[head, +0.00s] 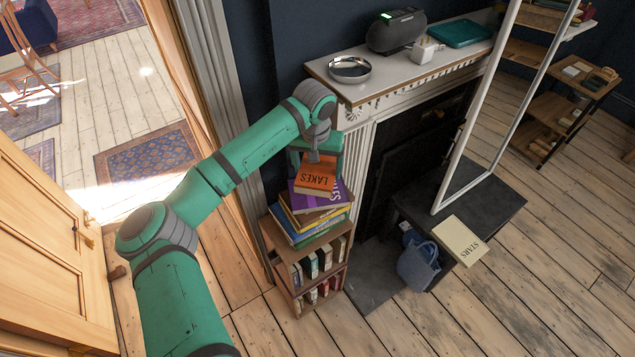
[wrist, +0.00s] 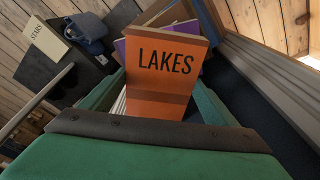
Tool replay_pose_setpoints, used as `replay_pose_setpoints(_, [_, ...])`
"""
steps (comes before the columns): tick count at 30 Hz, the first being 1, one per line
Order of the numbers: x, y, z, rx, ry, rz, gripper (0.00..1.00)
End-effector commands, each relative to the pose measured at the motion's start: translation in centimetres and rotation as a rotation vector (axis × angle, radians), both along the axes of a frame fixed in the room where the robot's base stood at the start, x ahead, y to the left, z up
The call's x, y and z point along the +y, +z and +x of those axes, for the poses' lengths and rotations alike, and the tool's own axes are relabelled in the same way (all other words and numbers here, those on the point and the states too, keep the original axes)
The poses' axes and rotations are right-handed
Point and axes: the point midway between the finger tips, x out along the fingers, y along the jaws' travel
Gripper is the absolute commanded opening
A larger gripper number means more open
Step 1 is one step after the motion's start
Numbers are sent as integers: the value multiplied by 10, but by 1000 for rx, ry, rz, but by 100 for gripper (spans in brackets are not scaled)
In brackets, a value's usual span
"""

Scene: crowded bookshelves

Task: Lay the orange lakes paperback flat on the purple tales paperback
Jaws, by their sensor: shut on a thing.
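The orange LAKES paperback (head: 316,177) is in my gripper (head: 315,156), its cover and title showing. In the wrist view the orange paperback (wrist: 165,65) stands between the two green fingers of my gripper (wrist: 158,100). The purple paperback (head: 331,197) lies on top of the book stack, just below the orange one, with only the end of its title showing. A purple edge (wrist: 120,47) shows behind the orange book in the wrist view. The orange book covers much of the purple one. I cannot tell whether they touch.
The stack, with yellow and blue books (head: 308,222), tops a small bookcase (head: 296,262) beside the fireplace. A mantel (head: 393,84) holds a metal dish (head: 349,68) and a speaker (head: 397,31). A STARS book (head: 459,240) and a blue bag (head: 417,264) are to the right.

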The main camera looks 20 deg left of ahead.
Motion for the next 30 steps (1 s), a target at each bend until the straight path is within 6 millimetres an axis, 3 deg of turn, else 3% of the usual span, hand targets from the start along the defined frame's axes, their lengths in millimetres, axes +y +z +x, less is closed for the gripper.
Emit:
replay_pose_setpoints(3, [-2, -20, -2, 2, -1, -3, 48])
replay_pose_setpoints(11, [-2, -37, -3, 2, -1, -2, 48])
replay_pose_setpoints(18, [-1, -67, -1, 2, 2, -3, 48])
replay_pose_setpoints(30, [1, -73, 1, 1, 0, -1, 48])
